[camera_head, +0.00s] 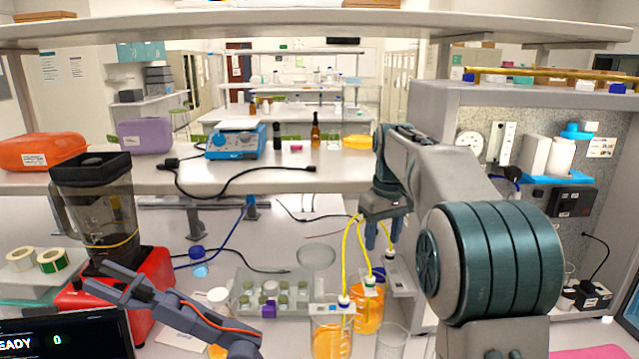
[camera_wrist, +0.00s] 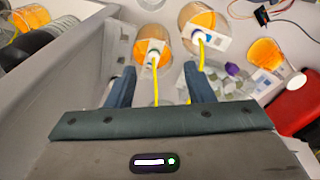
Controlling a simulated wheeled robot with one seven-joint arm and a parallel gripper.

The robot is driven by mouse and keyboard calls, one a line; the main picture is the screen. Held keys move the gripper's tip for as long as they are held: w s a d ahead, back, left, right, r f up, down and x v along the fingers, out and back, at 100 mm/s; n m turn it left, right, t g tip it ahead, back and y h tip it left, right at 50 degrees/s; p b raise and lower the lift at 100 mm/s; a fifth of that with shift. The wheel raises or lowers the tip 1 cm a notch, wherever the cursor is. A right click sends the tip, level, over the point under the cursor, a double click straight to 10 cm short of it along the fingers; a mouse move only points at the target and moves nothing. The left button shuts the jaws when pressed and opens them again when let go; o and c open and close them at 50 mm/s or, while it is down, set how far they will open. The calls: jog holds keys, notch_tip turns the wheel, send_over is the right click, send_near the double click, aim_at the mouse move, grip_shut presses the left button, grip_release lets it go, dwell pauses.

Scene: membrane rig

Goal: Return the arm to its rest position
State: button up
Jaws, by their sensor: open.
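My gripper (camera_head: 383,232) hangs from my arm with its fingers pointing down, above the front bench. In the wrist view its two blue fingers (camera_wrist: 160,88) are apart, with nothing clearly held between them. A yellow tube (camera_wrist: 154,85) shows between the fingers in that view. Below are beakers of orange liquid, one (camera_head: 332,338) at the front and another (camera_head: 367,290) behind it, with white-and-blue fittings and yellow tubes. In the wrist view the beakers (camera_wrist: 152,57) lie beyond the fingertips. Whether a finger touches a tube cannot be told.
A red-based blender (camera_head: 105,225) stands at the left. A vial rack (camera_head: 245,300) and an empty glass beaker (camera_head: 392,342) stand on the bench. A shelf (camera_head: 350,182) carries a blue hotplate (camera_head: 236,140), bottles and a black cable. A speckled panel (camera_head: 600,225) stands at the right.

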jog(key=s+f+m+t, duration=0.1)
jog(key=s+f, duration=0.2)
jog(key=s, duration=0.7)
jog(key=s+f+m+t, duration=0.1)
jog(key=s+f+m, duration=0.1)
jog(key=s, duration=0.8)
jog(key=s+f+m+t, duration=0.1)
jog(key=s+f, duration=0.2)
jog(key=s, duration=0.7)
jog(key=shift+a+f+m, duration=0.3)
jog(key=shift+a+f, duration=0.05)
